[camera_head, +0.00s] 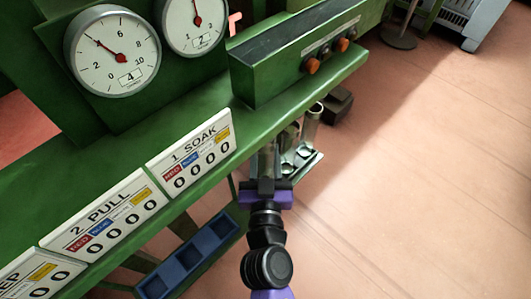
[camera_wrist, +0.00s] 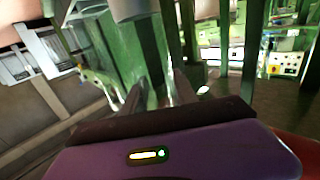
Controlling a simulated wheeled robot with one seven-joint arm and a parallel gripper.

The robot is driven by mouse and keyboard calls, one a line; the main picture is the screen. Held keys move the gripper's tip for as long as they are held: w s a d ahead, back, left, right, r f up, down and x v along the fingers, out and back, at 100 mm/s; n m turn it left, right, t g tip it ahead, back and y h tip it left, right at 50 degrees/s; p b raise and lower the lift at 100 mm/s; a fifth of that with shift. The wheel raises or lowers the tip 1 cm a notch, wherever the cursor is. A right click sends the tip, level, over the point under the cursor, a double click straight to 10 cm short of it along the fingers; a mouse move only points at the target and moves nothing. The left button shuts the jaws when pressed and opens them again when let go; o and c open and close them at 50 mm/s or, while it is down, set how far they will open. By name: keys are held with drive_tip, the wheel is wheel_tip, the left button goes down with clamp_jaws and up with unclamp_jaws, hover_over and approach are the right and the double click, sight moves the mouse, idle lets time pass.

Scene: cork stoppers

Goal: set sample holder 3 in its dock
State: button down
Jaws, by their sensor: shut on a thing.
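My gripper (camera_head: 266,178) is below the front edge of the green bench, shut on a clear, glass-like cylinder (camera_head: 267,155), which looks like a sample holder; no number on it can be read. In the wrist view my gripper (camera_wrist: 158,88) has its two grey fingers on either side of a see-through, greenish body (camera_wrist: 150,60). Just right of the held cylinder, other clear cylinders (camera_head: 311,125) stand at a small metal rack (camera_head: 307,167). I cannot tell which place is dock 3, nor whether the held cylinder touches the rack.
A blue tray with square compartments (camera_head: 190,258) is below the bench at lower left. The green bench (camera_head: 205,115) carries dials, counter signs (camera_head: 190,155) and a control box (camera_head: 297,55) with orange knobs. A dark block (camera_head: 338,104) is behind the rack. The floor at right is clear.

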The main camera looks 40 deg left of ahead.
drive_tip(key=shift+f+b, duration=1.25)
drive_tip(key=shift+b, duration=0.3)
idle(1.9)
drive_tip(key=c, duration=0.9)
unclamp_jaws()
drive_tip(key=shift+v, duration=3.9)
